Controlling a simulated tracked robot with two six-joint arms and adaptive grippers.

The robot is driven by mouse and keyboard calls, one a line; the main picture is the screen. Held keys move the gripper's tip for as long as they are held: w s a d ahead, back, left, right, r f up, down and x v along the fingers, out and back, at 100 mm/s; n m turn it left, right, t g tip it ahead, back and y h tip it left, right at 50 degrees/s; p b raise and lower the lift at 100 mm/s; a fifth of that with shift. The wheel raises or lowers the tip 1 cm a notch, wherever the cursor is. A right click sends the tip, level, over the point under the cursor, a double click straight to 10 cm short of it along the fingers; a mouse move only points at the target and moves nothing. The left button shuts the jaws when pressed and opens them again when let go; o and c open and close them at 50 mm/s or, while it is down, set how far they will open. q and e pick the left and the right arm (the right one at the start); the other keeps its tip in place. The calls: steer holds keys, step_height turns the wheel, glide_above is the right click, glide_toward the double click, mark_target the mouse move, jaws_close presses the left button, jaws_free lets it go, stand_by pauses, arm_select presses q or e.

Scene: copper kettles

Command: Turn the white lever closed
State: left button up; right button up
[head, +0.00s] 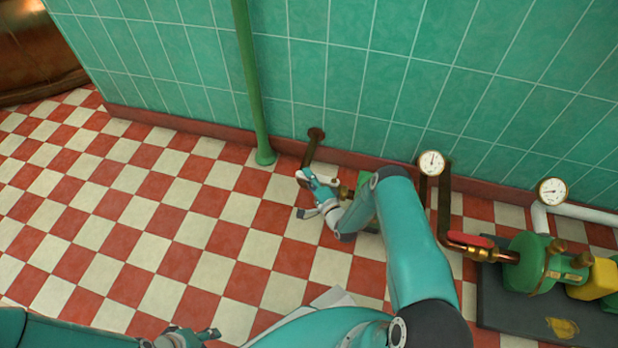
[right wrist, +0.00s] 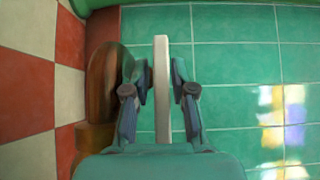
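The white lever (right wrist: 162,60) stands upright in the right wrist view, a narrow pale bar between the two fingers of my right gripper (right wrist: 162,83). The finger pads sit close against both sides of it. In the head view my right gripper (head: 312,192) is low by the wall, at the brass valve fitting (head: 345,191) on a pipe; my arm hides part of that pipe. My left gripper (head: 183,338) shows at the bottom edge, cut off by the frame, away from the valve; its opening is unclear.
A green vertical pipe (head: 251,85) stands left of the valve. Two gauges (head: 431,163) (head: 552,191), a red-handled valve (head: 470,240) and a green pump (head: 535,265) are to the right. The teal tiled wall (head: 340,60) is close behind. The checkered floor on the left is clear.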

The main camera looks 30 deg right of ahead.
steer(key=shift+w, duration=0.1)
jaws_close()
stand_by(0.3)
